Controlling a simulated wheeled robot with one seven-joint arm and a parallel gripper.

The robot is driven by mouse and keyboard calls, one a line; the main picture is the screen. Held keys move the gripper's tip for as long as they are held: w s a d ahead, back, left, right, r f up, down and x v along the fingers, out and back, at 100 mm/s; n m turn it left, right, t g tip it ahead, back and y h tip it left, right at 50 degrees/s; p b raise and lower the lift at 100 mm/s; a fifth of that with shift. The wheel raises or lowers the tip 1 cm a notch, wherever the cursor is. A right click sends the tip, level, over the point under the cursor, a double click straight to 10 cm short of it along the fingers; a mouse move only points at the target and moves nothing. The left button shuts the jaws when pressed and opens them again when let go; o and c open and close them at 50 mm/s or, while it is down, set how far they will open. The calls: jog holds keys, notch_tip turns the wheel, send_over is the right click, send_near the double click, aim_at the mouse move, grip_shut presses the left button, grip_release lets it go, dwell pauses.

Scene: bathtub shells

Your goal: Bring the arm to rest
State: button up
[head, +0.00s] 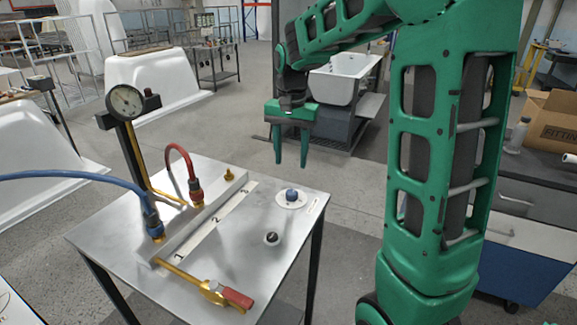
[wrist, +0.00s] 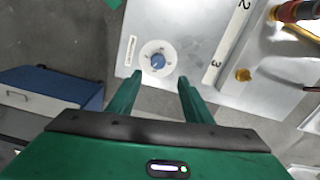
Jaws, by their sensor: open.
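My green gripper (head: 292,160) hangs pointing down, beyond and above the far right corner of the metal test table (head: 115,236). Its two fingers are apart with nothing between them, and it touches nothing. In the wrist view the gripper (wrist: 155,88) shows its fingers spread at the table's edge, below the blue knob (wrist: 158,61). The arm is raised and bent, reaching from the right side of the head view.
The table bears a pressure gauge (head: 125,101), a red hose (head: 181,150), a blue hose (head: 75,175), a red-handled valve (head: 237,297) and a black knob (head: 271,238). A cardboard box (head: 552,122) sits at right. A white tub (head: 345,78) stands behind the gripper.

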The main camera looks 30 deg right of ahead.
dwell(0.5)
jog(key=s+d+f+n, duration=0.1)
jog(key=s+d+f, duration=0.1)
jog(key=s, duration=1.3)
jog(key=s+d+f+n, duration=0.1)
jog(key=s+d+n, duration=0.1)
jog(key=s, duration=1.3)
jog(key=shift+f, duration=0.35)
jog(key=shift+d, duration=0.1)
jog(key=shift+w+f, duration=0.25)
jog(key=shift+w, duration=0.3)
dwell(0.4)
